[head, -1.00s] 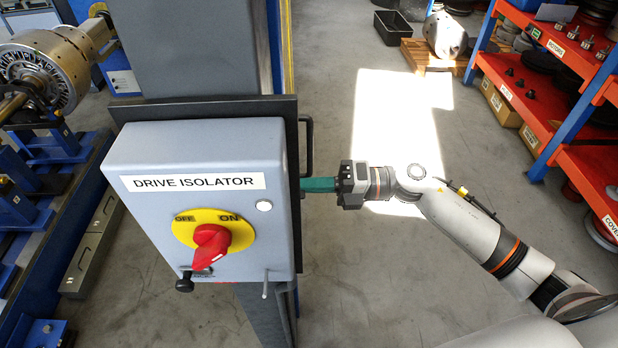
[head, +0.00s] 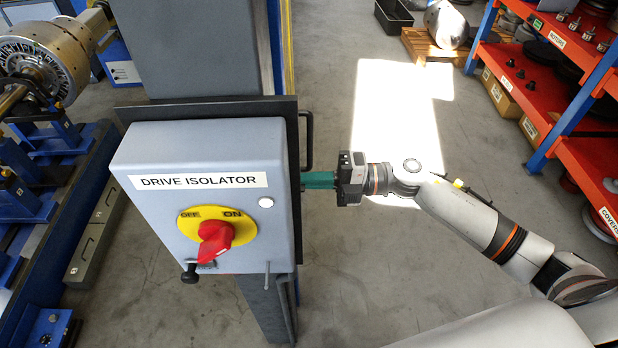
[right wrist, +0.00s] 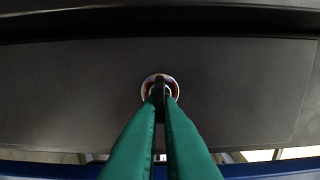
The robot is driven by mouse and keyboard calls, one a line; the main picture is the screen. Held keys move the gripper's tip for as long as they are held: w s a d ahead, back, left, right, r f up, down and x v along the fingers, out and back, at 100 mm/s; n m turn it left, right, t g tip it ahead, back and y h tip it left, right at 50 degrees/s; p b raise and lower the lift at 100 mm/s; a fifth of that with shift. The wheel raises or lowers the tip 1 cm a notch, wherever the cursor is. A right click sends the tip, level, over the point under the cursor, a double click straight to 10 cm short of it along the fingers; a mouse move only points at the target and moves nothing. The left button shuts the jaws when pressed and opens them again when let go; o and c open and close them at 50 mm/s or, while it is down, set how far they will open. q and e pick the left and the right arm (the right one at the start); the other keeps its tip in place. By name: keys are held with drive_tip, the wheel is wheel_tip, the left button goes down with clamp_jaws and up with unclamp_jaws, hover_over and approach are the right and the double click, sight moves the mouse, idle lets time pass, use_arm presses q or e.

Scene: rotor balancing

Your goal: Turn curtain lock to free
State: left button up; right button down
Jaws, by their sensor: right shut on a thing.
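The curtain lock (right wrist: 148,86) shows in the right wrist view as a small round fitting with a pale and reddish rim on a dark panel (right wrist: 70,90). My right gripper (right wrist: 160,98) has its green fingers closed together at the fitting's dark middle piece, shut on it. In the head view my right gripper (head: 306,180) reaches from the right to the side of the isolator post, and its fingertips are hidden behind the dark plate's edge. The lock itself is hidden in the head view. My left gripper is not in view.
The grey drive isolator box (head: 150,215) with a red rotary handle (head: 214,240) stands left of my right gripper. A black bar handle (head: 309,142) is just above the fingers. Red shelving (head: 540,95) is at the right. The floor between is open.

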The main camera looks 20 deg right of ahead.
drive_tip(key=c, duration=1.6)
unclamp_jaws()
drive_tip(key=shift+d, duration=0.1)
drive_tip(key=b+v, duration=0.6)
drive_tip(key=v, duration=0.6)
